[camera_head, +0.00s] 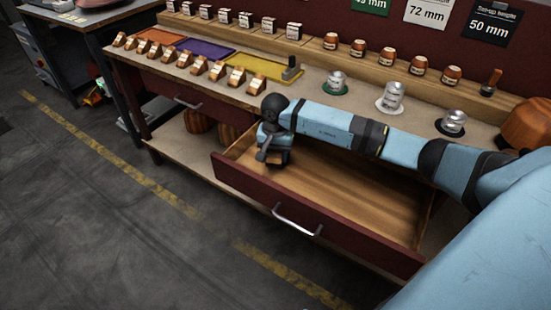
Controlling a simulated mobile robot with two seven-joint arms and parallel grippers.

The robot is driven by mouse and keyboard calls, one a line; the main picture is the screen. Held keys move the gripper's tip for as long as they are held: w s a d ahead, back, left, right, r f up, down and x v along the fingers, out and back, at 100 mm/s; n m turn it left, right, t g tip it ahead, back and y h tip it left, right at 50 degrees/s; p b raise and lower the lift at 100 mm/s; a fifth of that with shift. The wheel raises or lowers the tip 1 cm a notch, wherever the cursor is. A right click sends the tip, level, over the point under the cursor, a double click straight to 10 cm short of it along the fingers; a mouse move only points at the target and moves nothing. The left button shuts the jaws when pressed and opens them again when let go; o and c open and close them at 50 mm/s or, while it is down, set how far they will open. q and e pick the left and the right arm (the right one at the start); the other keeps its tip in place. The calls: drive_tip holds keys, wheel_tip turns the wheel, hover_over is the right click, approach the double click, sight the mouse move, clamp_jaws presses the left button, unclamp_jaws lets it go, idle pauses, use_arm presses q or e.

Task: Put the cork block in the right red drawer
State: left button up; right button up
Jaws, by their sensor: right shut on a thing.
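The right red drawer (250,192) is pulled open under the bench, and its wooden floor (350,192) looks bare. My right gripper (263,156) points down at the drawer's left end, low over or inside it. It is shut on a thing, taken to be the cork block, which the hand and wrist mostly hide. I cannot make out the block's outline or whether it touches the drawer floor. My right forearm crosses above the drawer from the right. My left gripper is not in view.
The bench top (310,88) carries a row of wooden blocks (198,66), coloured trays including a yellow one (262,66), and metal cans (392,92). A closed red drawer (165,88) is at left. The floor in front is clear.

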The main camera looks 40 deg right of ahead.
drive_tip(key=shift+f, duration=0.9)
drive_tip(key=shift+f, duration=0.1)
drive_tip(key=o, duration=0.5)
drive_tip(key=shift+f, duration=0.1)
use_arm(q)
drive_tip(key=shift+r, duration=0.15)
use_arm(e)
drive_tip(key=o, duration=0.4)
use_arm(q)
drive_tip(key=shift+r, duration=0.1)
use_arm(e)
drive_tip(key=shift+o, duration=0.2)
drive_tip(key=shift+r, duration=0.5)
wheel_tip(320, 180, up, 12)
drive_tip(key=shift+f+p, duration=0.25)
drive_tip(key=shift+p, duration=0.7)
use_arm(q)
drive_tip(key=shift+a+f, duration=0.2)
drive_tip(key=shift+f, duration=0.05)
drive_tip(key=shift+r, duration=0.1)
